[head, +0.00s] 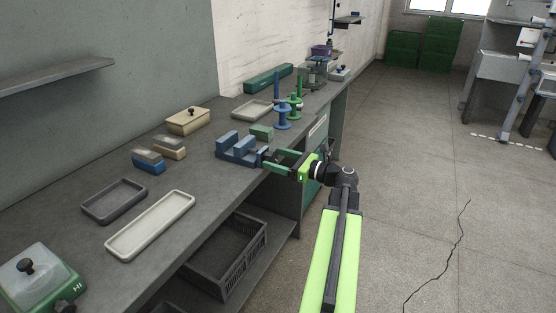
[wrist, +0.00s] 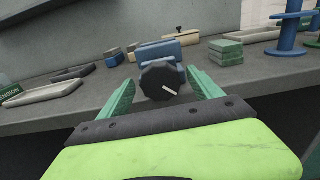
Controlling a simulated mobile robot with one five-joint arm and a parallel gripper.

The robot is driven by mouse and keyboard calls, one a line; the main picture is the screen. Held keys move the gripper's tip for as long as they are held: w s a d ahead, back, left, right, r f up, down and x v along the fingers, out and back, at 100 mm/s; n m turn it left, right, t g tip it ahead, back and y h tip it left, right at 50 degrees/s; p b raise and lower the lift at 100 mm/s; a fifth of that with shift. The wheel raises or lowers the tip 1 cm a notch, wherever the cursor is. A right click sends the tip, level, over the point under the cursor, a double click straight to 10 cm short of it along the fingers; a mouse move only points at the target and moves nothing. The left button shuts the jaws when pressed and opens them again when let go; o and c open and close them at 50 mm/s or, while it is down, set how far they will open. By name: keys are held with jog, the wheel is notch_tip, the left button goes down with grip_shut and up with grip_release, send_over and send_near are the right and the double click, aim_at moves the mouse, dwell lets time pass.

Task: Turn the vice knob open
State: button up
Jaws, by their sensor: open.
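The blue vice (head: 238,150) stands on the grey bench near its front edge. My gripper (head: 272,159) reaches in from the right at the vice's front. In the wrist view its two green fingers (wrist: 164,92) are open, one on each side of the knob. I cannot tell whether either finger touches it. In the head view the knob is mostly hidden by the fingers.
A green block (head: 262,132) and blue and green spools (head: 282,115) stand behind the vice. Blue and tan blocks (head: 148,160), a tan lidded box (head: 188,121) and a pale tray (head: 150,225) lie to the left. A dark crate (head: 228,255) sits below. The floor right is clear.

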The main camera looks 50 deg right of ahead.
jog(key=c, duration=1.4)
jog(key=shift+n, duration=0.3)
jog(key=n, duration=0.5)
jog(key=shift+n, duration=0.3)
jog(key=n, duration=0.6)
jog(key=shift+s+a+f, duration=0.1)
jog(key=shift+a, duration=0.05)
jog(key=n, duration=0.5)
jog(key=shift+f+n, duration=0.1)
jog(key=shift+n, duration=0.3)
jog(key=n, duration=0.5)
jog(key=shift+f+n, duration=0.1)
jog(key=shift+n, duration=0.3)
